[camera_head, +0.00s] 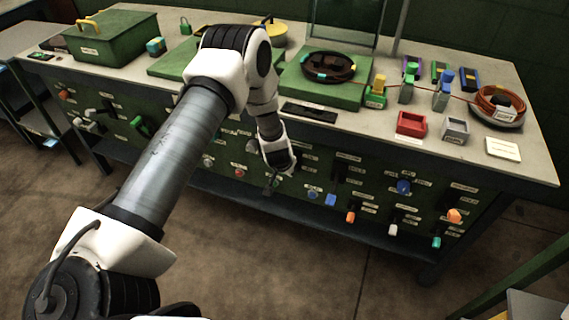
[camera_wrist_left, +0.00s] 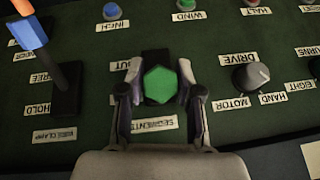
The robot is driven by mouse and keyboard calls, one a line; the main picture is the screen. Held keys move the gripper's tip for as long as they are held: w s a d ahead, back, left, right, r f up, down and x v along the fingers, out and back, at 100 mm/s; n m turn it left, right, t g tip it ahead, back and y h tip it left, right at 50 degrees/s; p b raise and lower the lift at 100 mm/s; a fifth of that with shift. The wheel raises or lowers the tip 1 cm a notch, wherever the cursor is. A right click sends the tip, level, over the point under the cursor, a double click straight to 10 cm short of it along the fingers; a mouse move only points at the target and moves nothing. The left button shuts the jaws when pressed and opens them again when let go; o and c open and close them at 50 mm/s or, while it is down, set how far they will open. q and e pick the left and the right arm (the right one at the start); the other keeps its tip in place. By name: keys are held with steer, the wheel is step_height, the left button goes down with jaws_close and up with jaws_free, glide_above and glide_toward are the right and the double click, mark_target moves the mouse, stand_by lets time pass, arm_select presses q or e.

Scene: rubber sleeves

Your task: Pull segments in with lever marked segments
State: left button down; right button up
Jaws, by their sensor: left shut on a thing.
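The green hexagonal lever knob (camera_wrist_left: 160,84) shows in the left wrist view, on a dark slot in the green panel. A label reading SEGMENTS (camera_wrist_left: 155,123) is beside it, and a partly hidden label seems to read OUT (camera_wrist_left: 120,65). My left gripper (camera_wrist_left: 158,85) is shut on the green knob, one finger on each side. In the head view my left gripper (camera_head: 271,184) is at the front panel of the bench, and the knob is mostly hidden by it and hard to make out. My right gripper is not in view.
A grey DRIVE/MOTOR knob (camera_wrist_left: 250,76) is to the right. Several other coloured knobs line the panel. The bench top (camera_head: 345,130) carries coils, boxes and bins.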

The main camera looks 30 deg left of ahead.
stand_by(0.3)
arm_select(q)
steer(key=c, duration=0.8)
jaws_free()
steer(key=shift+o, duration=0.2)
steer(key=shift+r, duration=0.1)
steer(key=v, duration=1.1)
steer(key=shift+s+r, duration=0.15)
steer(key=shift+r, duration=0.25)
